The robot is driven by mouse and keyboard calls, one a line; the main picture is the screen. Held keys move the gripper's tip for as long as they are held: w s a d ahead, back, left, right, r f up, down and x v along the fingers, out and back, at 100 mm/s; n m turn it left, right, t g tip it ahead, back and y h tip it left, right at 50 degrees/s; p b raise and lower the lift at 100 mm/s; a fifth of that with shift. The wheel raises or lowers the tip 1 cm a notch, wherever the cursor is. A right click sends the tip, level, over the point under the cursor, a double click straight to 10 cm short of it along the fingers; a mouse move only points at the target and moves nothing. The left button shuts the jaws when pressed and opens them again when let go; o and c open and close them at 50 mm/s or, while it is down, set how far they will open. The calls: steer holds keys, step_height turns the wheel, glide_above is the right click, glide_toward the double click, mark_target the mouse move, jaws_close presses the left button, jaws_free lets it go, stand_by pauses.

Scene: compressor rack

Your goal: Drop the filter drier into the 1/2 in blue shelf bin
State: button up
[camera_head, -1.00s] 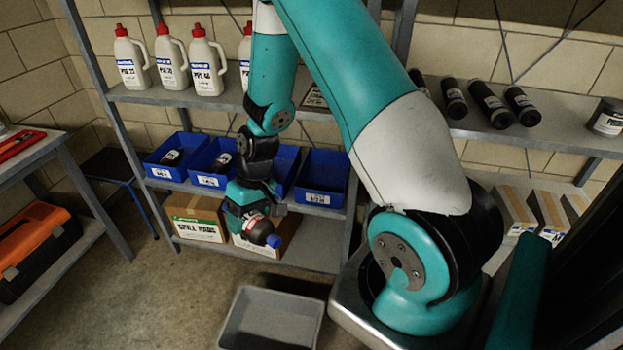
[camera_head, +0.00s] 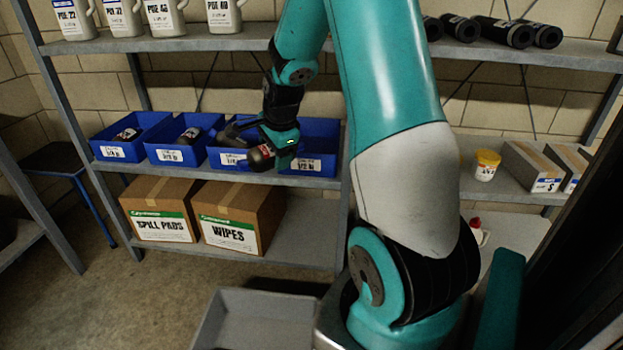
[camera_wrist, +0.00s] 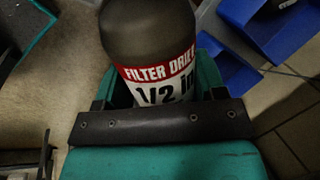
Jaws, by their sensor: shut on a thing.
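My gripper (camera_head: 272,148) is shut on the filter drier (camera_head: 261,158), a dark cylinder with a red and white label. In the wrist view the drier (camera_wrist: 160,40) reads "FILTER DRIER 1/2 in" and sits between the jaws. Blue shelf bins stand in a row on the middle shelf: a far-left bin (camera_head: 113,153), a second bin (camera_head: 170,156), a third bin (camera_head: 226,160) and a right bin (camera_head: 318,166). Their size labels are too small to read surely. The drier shows in front of the third and right bins, partly covering them. Its height over their rims is unclear.
Dark parts lie in the left bins. White jugs (camera_head: 165,15) stand on the shelf above. Spill pads (camera_head: 160,225) and wipes (camera_head: 228,232) boxes sit below. A grey tray (camera_head: 212,322) is in front. Shelf uprights flank the bins.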

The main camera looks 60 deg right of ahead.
steer(key=s+d+f+m+g+h+b, duration=0.1)
steer(key=s+d+f+m+h+b, duration=0.1)
steer(key=d+f+m+b, duration=0.35)
steer(key=w+d+r+m+b, duration=0.15)
steer(key=w+d, duration=0.25)
steer(key=d, duration=0.5)
steer(key=w+d+m+b, duration=0.2)
steer(key=w+d+b, duration=0.1)
steer(key=d, duration=0.5)
steer(key=shift+g, duration=0.4)
steer(key=shift+w+d+f+b, duration=0.1)
steer(key=shift+f+b, duration=0.95)
steer(key=shift+f, duration=0.6)
steer(key=shift+w+d+f+b, duration=0.1)
steer(key=shift+f+b, duration=0.9)
steer(key=shift+f, duration=0.65)
steer(key=shift+f, duration=0.6)
steer(key=o, duration=1.3)
